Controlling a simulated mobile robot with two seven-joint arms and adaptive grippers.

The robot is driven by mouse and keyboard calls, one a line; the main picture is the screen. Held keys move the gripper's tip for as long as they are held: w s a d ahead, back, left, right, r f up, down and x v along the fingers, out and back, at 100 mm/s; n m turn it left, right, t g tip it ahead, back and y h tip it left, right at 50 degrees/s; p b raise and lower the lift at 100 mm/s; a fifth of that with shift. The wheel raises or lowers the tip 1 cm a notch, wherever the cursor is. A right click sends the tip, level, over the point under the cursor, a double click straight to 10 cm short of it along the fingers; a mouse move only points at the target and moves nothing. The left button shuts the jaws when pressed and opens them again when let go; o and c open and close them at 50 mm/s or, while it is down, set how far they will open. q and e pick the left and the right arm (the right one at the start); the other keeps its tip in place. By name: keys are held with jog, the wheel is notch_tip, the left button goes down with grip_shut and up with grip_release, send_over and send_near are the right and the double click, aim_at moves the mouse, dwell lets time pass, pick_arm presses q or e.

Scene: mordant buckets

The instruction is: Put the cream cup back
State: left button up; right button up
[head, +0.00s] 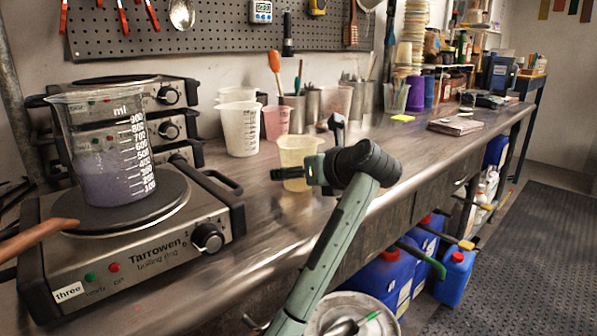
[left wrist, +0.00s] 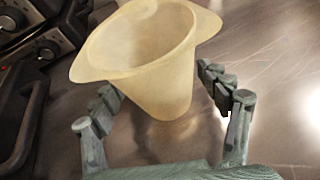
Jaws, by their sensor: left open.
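The cream cup (head: 297,150) stands upright on the workbench, near its front edge. It has a pouring lip. In the left wrist view the cream cup (left wrist: 150,60) sits between the spread fingers of my left gripper (left wrist: 160,88). My right gripper does not show.
A hot plate (head: 125,262) with a large beaker (head: 103,150) of purple liquid stands on the left. Behind the cream cup are a white jug (head: 240,130), a pink jug (head: 276,121) and metal tool pots (head: 312,105). The bench (head: 395,150) is clear right of the cup.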

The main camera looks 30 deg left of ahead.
pick_arm(q)
jog(key=shift+r, duration=0.3)
jog(key=v, duration=0.2)
jog(key=shift+s+d, duration=0.15)
jog(key=shift+d, duration=0.25)
jog(key=b+v, duration=0.1)
jog(key=v, duration=0.7)
jog(key=shift+s+d+r, duration=0.3)
jog(key=shift+s+d, duration=0.05)
jog(key=shift+d, duration=0.05)
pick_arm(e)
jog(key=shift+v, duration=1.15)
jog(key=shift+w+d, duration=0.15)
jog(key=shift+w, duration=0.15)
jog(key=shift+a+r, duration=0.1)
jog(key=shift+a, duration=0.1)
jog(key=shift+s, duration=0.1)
